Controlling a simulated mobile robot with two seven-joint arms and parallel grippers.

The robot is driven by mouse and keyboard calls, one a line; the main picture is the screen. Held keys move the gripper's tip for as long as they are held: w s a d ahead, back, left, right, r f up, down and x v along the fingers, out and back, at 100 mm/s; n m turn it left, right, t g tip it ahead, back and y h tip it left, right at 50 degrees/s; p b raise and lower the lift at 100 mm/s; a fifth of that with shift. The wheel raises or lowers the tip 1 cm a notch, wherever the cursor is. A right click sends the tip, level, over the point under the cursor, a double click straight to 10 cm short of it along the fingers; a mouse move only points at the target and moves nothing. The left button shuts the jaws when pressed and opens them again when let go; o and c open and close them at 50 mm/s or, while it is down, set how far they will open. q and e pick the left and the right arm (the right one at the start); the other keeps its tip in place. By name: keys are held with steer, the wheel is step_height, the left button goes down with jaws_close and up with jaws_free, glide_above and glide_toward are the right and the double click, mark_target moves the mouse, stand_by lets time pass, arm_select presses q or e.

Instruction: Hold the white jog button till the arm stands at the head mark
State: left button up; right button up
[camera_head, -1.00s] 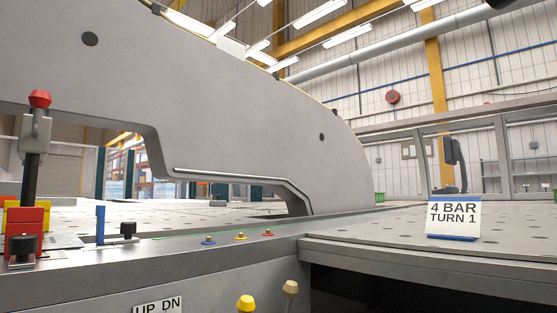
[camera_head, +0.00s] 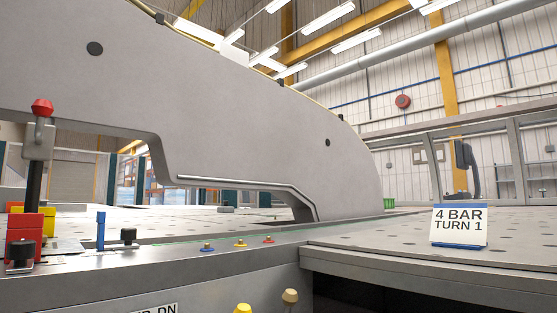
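The big grey arm (camera_head: 240,130) spans from the upper left down to the table at the middle. Small blue (camera_head: 207,248), yellow (camera_head: 240,244) and red (camera_head: 268,239) markers sit along the front ledge near the arm's foot. I cannot tell which mark is the head mark.
A card reading "4 BAR TURN 1" (camera_head: 459,226) stands on the right table (camera_head: 390,243). A red-topped black lever (camera_head: 36,160) and red and yellow blocks (camera_head: 25,228) stand at the left. A label (camera_head: 158,310) ending in "DN" is cut off below.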

arm_select(q)
jaws_close()
stand_by(0.4)
steer(key=shift+d, duration=0.1)
stand_by(1.3)
